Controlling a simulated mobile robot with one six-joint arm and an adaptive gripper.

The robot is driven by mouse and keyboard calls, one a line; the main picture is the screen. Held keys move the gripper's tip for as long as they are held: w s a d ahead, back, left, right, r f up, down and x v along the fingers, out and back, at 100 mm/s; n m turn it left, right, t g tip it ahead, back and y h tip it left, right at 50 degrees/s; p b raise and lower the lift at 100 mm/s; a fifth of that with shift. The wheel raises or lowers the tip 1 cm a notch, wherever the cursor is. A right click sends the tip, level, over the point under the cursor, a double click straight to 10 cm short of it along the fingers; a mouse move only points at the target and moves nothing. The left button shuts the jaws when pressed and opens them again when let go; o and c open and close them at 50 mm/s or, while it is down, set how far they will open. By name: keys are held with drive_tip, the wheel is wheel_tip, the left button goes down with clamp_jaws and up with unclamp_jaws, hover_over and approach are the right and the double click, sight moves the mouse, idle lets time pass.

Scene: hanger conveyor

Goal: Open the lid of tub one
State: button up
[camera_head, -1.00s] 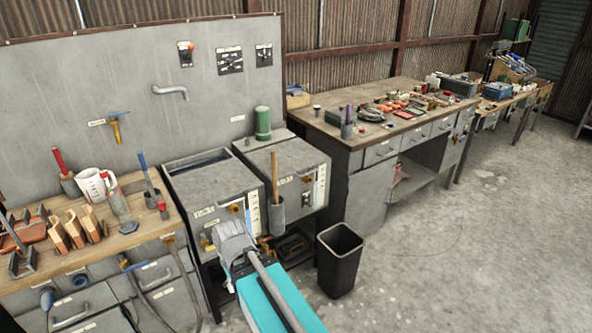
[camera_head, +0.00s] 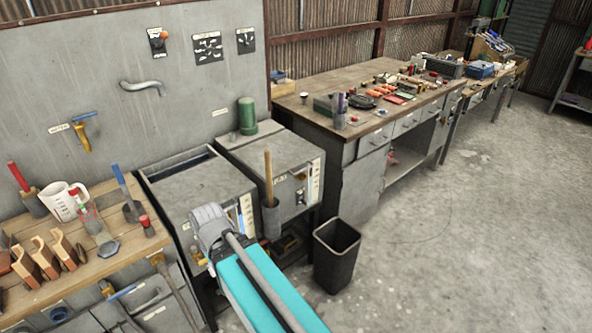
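Two grey boxy tubs stand side by side below the grey wall panel. The left tub (camera_head: 202,190) has a flat grey top with a dark open strip along its back edge. The right tub (camera_head: 285,166) also has a flat grey top, with a green cylinder standing at its back. Labels on their fronts are too small to read, so I cannot tell which is tub one. My arm, grey and teal, reaches up from the bottom and covers part of the left tub's front. My gripper's fingers do not show.
A black bin (camera_head: 336,256) stands on the floor right of the tubs. A wooden bench (camera_head: 72,272) with tools and a measuring jug (camera_head: 64,201) is at left. A cluttered workbench (camera_head: 310,107) is behind at right. A wooden-handled tool in a grey holder stands before the right tub. The right floor is clear.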

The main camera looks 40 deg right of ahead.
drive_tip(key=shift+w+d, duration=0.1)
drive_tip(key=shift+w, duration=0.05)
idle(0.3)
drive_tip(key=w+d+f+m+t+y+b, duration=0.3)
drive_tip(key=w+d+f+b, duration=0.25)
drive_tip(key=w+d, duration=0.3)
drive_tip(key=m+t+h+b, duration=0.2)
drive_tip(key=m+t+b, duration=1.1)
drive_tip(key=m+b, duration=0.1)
approach(302, 171)
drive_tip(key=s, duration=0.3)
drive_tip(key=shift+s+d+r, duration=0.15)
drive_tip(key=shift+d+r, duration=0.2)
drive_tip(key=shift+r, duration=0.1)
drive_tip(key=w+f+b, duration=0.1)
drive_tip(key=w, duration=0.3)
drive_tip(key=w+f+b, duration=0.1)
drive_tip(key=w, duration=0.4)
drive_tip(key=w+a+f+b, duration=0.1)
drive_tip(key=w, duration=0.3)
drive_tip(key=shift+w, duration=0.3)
